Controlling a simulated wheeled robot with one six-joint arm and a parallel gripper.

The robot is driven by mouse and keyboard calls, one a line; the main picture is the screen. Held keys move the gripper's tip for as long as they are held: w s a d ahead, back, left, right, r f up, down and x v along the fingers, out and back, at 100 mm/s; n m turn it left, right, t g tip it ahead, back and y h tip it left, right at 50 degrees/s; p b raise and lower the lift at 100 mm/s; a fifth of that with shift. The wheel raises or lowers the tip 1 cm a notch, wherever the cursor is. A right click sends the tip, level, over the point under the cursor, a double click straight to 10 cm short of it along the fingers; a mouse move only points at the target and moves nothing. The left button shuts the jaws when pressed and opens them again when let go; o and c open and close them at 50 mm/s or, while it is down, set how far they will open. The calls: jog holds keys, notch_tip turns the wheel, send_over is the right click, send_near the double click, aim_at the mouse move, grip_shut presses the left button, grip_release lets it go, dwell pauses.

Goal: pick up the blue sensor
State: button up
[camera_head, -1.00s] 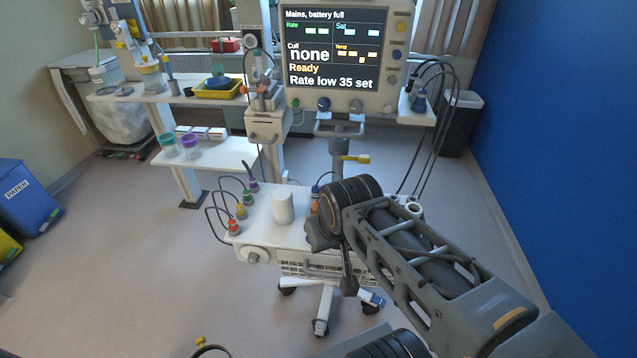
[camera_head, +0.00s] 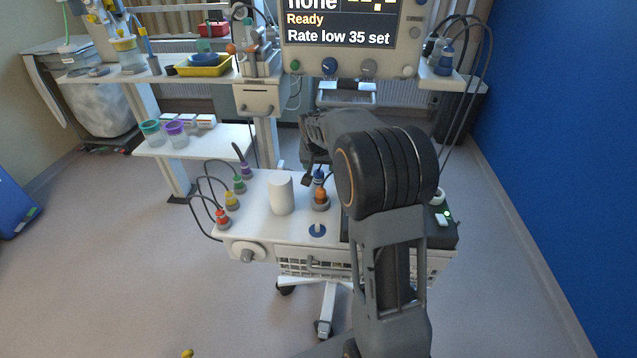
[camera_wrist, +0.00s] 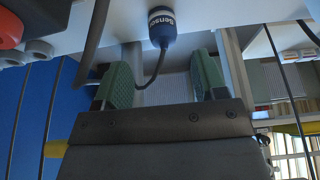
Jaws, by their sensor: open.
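The blue sensor (camera_head: 318,176) stands on the white cart top (camera_head: 258,215), behind an orange-topped piece, and is partly hidden. In the wrist view, the sensor (camera_wrist: 161,26) is dark blue with white lettering and a dark cable, at the top centre against a white surface. My gripper (camera_wrist: 163,76) is open and empty, its green finger pads either side of the sensor's cable. The sensor's body is beyond the fingertips, not between them. In the head view, my gripper (camera_head: 310,165) is close to the sensor, mostly hidden by my wrist.
Red, yellow, green and purple connectors (camera_head: 231,200) line the cart's left side. A white cylinder (camera_head: 281,194) stands left of the sensor. The monitor (camera_head: 340,32) is above and behind. A dark box (camera_head: 450,232) sits right.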

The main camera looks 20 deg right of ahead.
aim_at(318, 173)
jog(key=x, duration=0.8)
jog(key=shift+w+a+p, duration=0.1)
jog(key=shift+w+p, duration=0.2)
jog(key=shift+p, duration=0.1)
jog(key=shift+c, duration=0.2)
jog(key=c, duration=1)
jog(key=shift+o, duration=0.2)
jog(key=shift+r, duration=0.1)
